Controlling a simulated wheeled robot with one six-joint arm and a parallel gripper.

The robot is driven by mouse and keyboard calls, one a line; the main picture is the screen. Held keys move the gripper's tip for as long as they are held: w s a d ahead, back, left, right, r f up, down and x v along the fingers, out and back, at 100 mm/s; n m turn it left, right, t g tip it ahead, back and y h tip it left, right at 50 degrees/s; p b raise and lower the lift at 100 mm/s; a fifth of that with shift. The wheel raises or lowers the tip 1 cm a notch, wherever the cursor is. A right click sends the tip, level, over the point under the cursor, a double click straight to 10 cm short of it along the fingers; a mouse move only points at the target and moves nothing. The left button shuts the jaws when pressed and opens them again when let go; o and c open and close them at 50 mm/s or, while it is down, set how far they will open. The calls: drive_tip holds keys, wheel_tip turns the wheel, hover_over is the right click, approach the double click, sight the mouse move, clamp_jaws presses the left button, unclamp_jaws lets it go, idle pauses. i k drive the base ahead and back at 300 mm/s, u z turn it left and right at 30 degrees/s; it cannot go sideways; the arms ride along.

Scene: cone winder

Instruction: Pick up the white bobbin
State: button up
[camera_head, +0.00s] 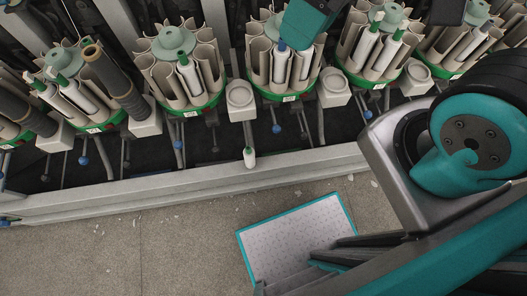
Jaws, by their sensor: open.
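Several white bobbins stand in the round magazines of the winder. One white bobbin with a blue tip (280,66) stands in the middle magazine (284,96). What looks like my gripper (290,40), a teal end piece, is right above that bobbin at the top edge; it is open, and its fingers are hard to make out. Contact cannot be told. Another white bobbin with a dark green tip (188,76) stands in the magazine to the left. A single small white bobbin with a green top (249,159) is apart, by the front rail.
Green-rimmed magazines with beige pockets fill the top, with light cup-like blocks (240,100) between them. A grey rail (180,184) runs along the machine front. A white teal-edged panel (296,235) lies at floor level. Open floor (110,250) is at lower left, with small white scraps.

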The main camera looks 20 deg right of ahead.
sight(249, 153)
drive_tip(key=z, duration=0.45)
drive_tip(key=k, duration=1.15)
drive_tip(key=u, duration=0.25)
drive_tip(key=i, duration=0.85)
drive_tip(key=u, duration=0.35)
drive_tip(key=k, duration=1.15)
drive_tip(key=u, duration=0.7)
drive_tip(key=i, duration=1.45)
drive_tip(key=z, duration=0.7)
